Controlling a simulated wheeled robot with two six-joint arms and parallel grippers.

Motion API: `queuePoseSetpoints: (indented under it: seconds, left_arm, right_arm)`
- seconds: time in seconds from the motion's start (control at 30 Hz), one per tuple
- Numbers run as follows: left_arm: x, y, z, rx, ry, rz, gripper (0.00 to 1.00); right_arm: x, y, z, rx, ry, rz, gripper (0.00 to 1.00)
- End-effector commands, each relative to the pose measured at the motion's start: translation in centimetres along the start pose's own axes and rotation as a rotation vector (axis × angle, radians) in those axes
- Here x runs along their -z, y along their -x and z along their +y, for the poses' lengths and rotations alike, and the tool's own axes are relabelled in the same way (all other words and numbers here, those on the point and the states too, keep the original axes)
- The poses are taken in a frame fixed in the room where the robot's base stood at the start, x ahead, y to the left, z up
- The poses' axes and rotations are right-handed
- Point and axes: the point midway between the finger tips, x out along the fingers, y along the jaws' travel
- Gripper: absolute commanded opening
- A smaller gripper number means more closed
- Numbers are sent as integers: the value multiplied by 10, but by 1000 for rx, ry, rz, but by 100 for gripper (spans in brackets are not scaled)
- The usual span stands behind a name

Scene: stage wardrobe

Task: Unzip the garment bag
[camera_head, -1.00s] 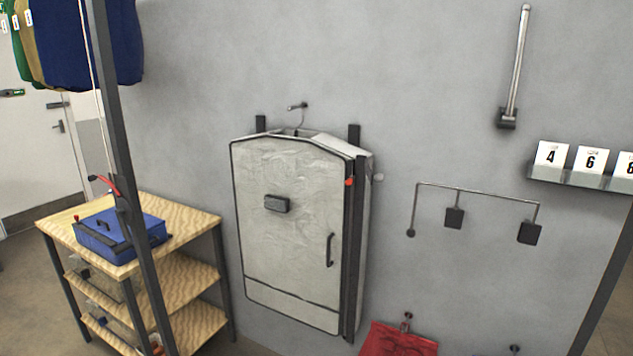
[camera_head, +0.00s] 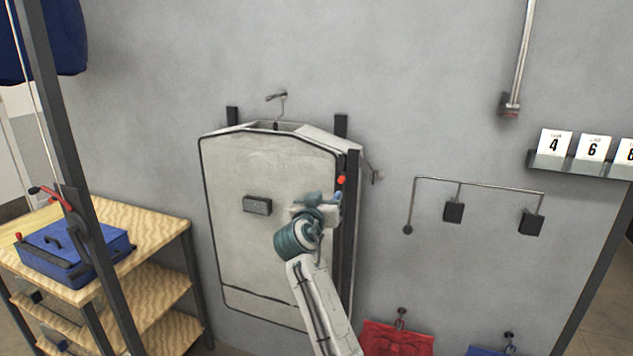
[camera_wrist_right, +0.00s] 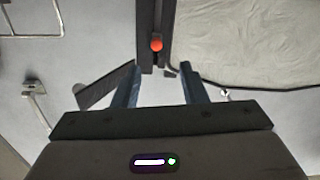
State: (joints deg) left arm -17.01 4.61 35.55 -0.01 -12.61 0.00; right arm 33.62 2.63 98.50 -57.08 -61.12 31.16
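The pale garment bag (camera_head: 250,185) hangs on the wall from a hook, with dark edging and a dark grey block (camera_head: 257,205) on its front. A small red-orange tab (camera_head: 341,180) sits high on the dark strip along the bag's right side. It also shows in the right wrist view (camera_wrist_right: 156,44), beyond the fingertips. My right gripper (camera_head: 333,199) is just below the tab in the head view. In the right wrist view its two fingers (camera_wrist_right: 160,68) are apart with nothing between them. The bag's handle is hidden behind my right arm. My left gripper is not in view.
A wooden shelf unit (camera_head: 150,228) with a blue case (camera_head: 72,252) stands at the left behind a dark post (camera_head: 62,140). A wall rail with dark pads (camera_head: 454,212), number cards (camera_head: 553,147) and a red bag (camera_head: 398,340) are to the right.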

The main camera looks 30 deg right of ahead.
Motion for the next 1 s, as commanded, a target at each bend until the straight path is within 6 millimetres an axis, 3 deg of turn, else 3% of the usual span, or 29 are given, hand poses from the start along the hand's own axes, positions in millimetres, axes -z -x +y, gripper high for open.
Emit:
queuePoseSetpoints:
  seconds: [0.6,1.0]
  left_arm:
    - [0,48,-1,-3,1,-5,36]
    - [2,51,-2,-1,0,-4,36]
  right_arm:
    - [4,-95,1,-2,3,1,39]
    - [0,-107,0,-1,0,1,39]
